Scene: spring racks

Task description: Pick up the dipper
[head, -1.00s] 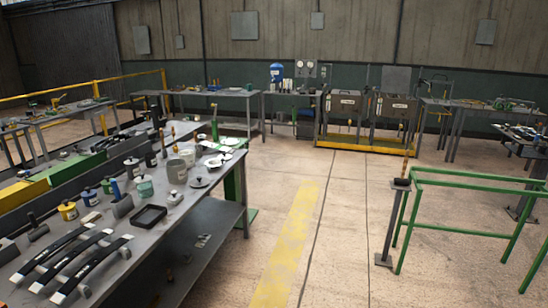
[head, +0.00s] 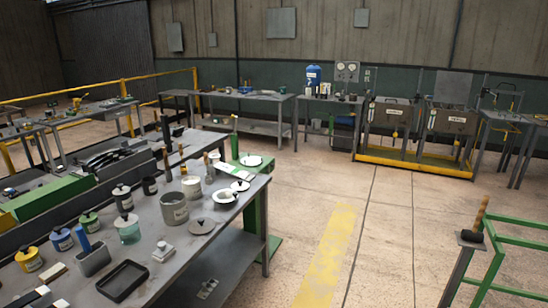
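I cannot tell for sure which thing is the dipper. Upright wooden handles (head: 167,165) stand among the pots on the near grey workbench (head: 215,248), and their lower ends are partly hidden. Around them are a grey cup (head: 174,208), a pale jar (head: 190,187), a dark canister (head: 150,186) and a greenish see-through pot (head: 129,231). Another wooden handle (head: 481,213) stands upright on a post at the right. Neither of my grippers is in view.
The near bench also carries a black tray (head: 122,281), a grey lid (head: 201,226), white dishes (head: 225,197) and a yellow pot (head: 28,259). A green rail frame (head: 515,220) stands at the right. The floor (head: 385,240) between is clear.

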